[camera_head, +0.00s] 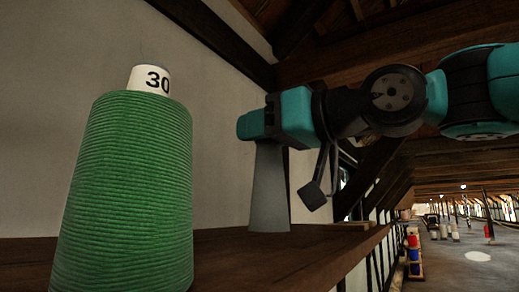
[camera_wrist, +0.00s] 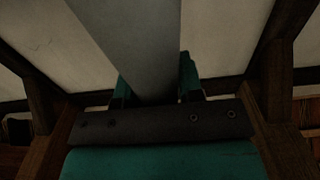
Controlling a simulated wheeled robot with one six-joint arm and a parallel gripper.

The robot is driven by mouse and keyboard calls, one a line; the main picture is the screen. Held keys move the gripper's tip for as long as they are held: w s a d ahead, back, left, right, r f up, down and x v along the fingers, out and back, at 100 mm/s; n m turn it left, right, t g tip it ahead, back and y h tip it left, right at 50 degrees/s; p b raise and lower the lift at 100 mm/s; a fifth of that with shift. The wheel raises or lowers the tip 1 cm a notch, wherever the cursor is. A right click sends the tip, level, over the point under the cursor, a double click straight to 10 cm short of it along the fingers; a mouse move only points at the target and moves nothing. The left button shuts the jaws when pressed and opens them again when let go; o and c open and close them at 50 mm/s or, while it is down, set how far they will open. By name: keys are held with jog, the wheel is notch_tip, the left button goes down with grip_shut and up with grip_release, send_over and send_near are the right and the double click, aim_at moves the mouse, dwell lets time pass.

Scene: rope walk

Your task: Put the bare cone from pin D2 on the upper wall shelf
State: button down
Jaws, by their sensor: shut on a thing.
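The bare cone (camera_head: 269,192) is plain grey, without yarn, and upright with its wide end down. My gripper (camera_head: 262,127) is shut on its narrow top.
A large cone of green yarn (camera_head: 128,195) marked 30 stands at the left, close to the camera. Bare shelf lies between it and the grey cone. A small flat wooden piece (camera_head: 350,226) lies further along the shelf. A long hall floor (camera_head: 455,262) is at the right.

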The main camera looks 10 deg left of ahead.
jog(key=shift+f, duration=1.35)
jog(key=c, duration=0.8)
grip_release()
jog(key=shift+o, duration=0.2)
jog(key=shift+d, duration=0.3)
jog(key=b+v, duration=0.5)
jog(key=v, duration=0.6)
jog(key=shift+s+d, duration=0.15)
jog(key=shift+d, duration=0.05)
